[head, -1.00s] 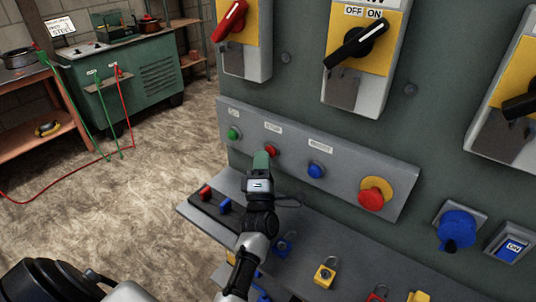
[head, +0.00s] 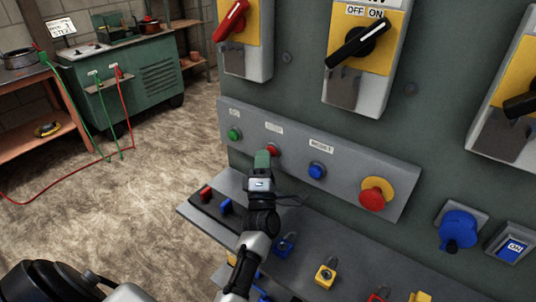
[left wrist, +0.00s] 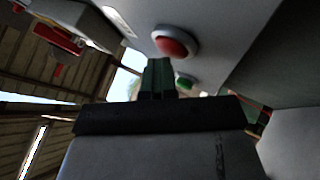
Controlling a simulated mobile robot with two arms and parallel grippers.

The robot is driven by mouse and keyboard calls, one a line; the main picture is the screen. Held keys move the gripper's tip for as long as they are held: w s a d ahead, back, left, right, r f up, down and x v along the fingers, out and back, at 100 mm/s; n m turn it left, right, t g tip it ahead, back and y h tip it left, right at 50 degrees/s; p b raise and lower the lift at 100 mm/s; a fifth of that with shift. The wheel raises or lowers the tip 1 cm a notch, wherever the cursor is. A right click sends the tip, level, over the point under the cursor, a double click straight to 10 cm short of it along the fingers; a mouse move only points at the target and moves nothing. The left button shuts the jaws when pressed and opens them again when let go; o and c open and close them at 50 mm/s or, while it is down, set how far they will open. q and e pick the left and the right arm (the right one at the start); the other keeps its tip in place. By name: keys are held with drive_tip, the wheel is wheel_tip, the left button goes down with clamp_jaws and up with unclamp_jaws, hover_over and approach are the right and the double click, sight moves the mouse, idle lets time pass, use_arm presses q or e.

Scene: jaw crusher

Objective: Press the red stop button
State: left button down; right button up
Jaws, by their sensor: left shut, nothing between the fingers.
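The red stop button (head: 273,149) sits on the grey sloped panel, under a small label, between a green button (head: 234,134) and a blue button (head: 316,170). My left gripper (head: 262,157) is shut and empty. Its green fingertips are just left of the red button in the head view and partly overlap its edge. In the left wrist view the red button (left wrist: 175,42) shows above the fingertips (left wrist: 158,70), with the green button (left wrist: 184,82) beyond. I cannot tell whether the fingers touch the red button. My right gripper is not in view.
A large red button on a yellow base (head: 373,194) is farther right on the panel (head: 340,183). Below is a ledge with padlocks (head: 326,274). Rotary switches (head: 358,45) are above. Open floor (head: 120,200) lies to the left.

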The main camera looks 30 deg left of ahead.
use_arm(q)
drive_tip(key=shift+d, duration=0.1)
drive_tip(key=s, duration=0.2)
drive_tip(key=s+p, duration=0.1)
drive_tip(key=s, duration=0.1)
drive_tip(key=s+p, duration=0.1)
drive_tip(key=s, duration=0.1)
drive_tip(key=shift+a+f, duration=0.1)
drive_tip(key=shift+a, duration=0.15)
drive_tip(key=shift+w, duration=0.1)
idle(0.4)
